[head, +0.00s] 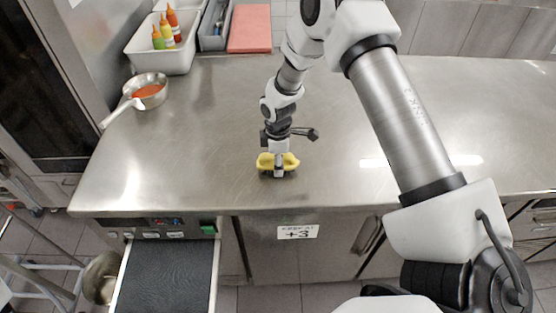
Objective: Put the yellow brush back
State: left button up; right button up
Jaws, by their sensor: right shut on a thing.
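The yellow brush (289,161) is at the front middle of the steel counter in the head view. My right gripper (278,170) points down over it and is shut on it. The gripper covers the middle of the brush. I cannot tell whether the brush touches the counter or is just above it. My left gripper does not show.
The steel counter (200,130) is mostly clear. A pan with red sauce (148,91) stands at its left. A white bin with sauce bottles (178,58), a grey container (212,38) and a red board (250,30) are at the back. An open drawer (168,280) juts out below.

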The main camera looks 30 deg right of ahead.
jog(key=o, duration=0.9)
jog(key=shift+c, duration=0.2)
jog(key=shift+o, duration=0.8)
jog(key=shift+s, duration=0.15)
jog(key=shift+r, duration=0.1)
jog(key=shift+r, duration=0.2)
notch_tip(320, 180, up, 11)
jog(key=b, duration=0.3)
jog(key=shift+a+f, duration=0.1)
jog(key=shift+f, duration=0.05)
jog(key=shift+r, duration=0.5)
